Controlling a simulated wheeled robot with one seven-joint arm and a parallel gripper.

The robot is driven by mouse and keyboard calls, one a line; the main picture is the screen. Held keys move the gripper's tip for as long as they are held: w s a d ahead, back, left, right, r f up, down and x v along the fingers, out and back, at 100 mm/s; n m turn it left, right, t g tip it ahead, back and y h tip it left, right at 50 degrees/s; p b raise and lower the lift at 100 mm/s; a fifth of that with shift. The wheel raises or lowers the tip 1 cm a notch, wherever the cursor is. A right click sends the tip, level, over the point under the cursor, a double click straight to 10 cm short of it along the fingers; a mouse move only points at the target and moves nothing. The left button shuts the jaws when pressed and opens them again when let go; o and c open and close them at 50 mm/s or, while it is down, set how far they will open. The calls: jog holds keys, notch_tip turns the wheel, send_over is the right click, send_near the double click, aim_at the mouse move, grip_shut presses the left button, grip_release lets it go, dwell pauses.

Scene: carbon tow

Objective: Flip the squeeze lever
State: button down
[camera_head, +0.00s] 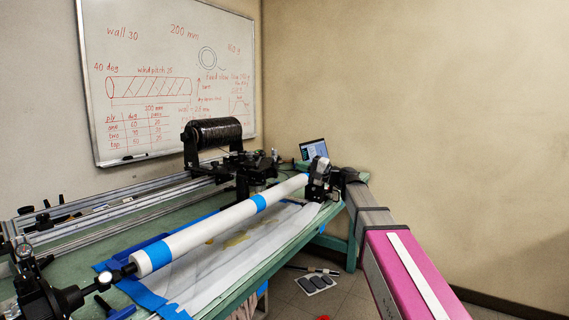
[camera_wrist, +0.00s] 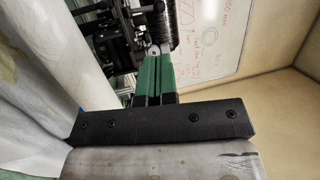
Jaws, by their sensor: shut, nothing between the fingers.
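In the wrist view my gripper (camera_wrist: 153,60) is shut, with its two green fingers side by side and nothing seen between them. The fingertips are close in the picture to a small round metal part (camera_wrist: 154,50) on dark machinery (camera_wrist: 105,40); I cannot tell whether they touch. I cannot make out the squeeze lever for certain in either view. In the head view my arm reaches to the far right end of the winding machine, near a dark and silver end unit (camera_head: 319,172). My fingers cannot be made out there.
A long white tube with blue bands (camera_head: 215,228) spans the green bench and shows large in the wrist view (camera_wrist: 45,60). A black tow spool (camera_head: 212,132) stands behind it. A laptop (camera_head: 314,150) sits at the back corner. Small items lie on the floor.

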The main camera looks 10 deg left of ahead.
jog(key=x, duration=1.3)
jog(key=shift+a, duration=0.2)
jog(key=shift+w+r, duration=0.1)
jog(key=shift+r, duration=0.05)
jog(key=a+r+h, duration=0.1)
jog(key=h, duration=0.1)
jog(key=w+a+r+m+g+h, duration=0.1)
jog(key=h, duration=0.2)
jog(key=shift+w+a+r, duration=0.2)
jog(key=shift+a, duration=0.2)
jog(key=shift+w+a+r+g+h, duration=0.15)
jog(key=shift+a+h, duration=0.25)
jog(key=shift+h, duration=0.2)
jog(key=shift+w+a+r+g+h, duration=0.15)
jog(key=shift+a+h, duration=0.3)
jog(key=shift+h, duration=0.15)
jog(key=shift+w+a+m+g+h, duration=0.3)
jog(key=shift+a+h, duration=0.3)
jog(key=shift+h, duration=0.4)
jog(key=shift+a, duration=0.2)
jog(key=shift+a+f, duration=0.1)
jog(key=shift+a, duration=0.1)
